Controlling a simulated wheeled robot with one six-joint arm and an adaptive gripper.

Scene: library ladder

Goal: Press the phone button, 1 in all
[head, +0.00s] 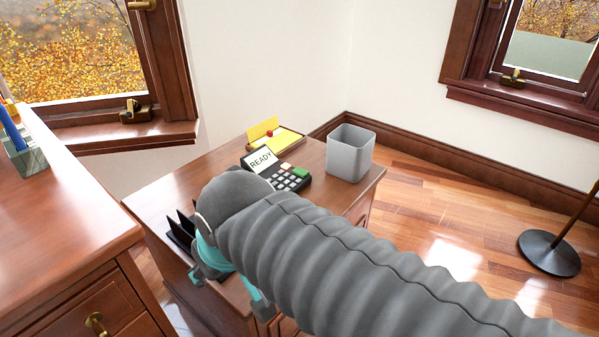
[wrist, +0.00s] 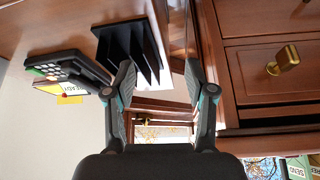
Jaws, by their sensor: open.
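A dark desk phone (head: 290,179) with a keypad, a green key, a pale orange key and a tilted "READY" display (head: 261,160) sits on the small wooden desk (head: 150,195). My arm hides part of its near left side. The phone also shows at the left of the wrist view (wrist: 72,68). My gripper (head: 228,287) is low at the desk's near side, partly hidden by my arm. In the wrist view my gripper (wrist: 160,78) is open with nothing between its fingers, and the phone lies well to the left of them, apart.
A black slotted organizer (wrist: 128,44) stands on the desk close to my gripper. A yellow note pad (head: 284,140) lies behind the phone, and a grey bin (head: 350,153) stands at right. A wooden cabinet (head: 60,225) is at left. A lamp base (head: 548,254) stands on the floor.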

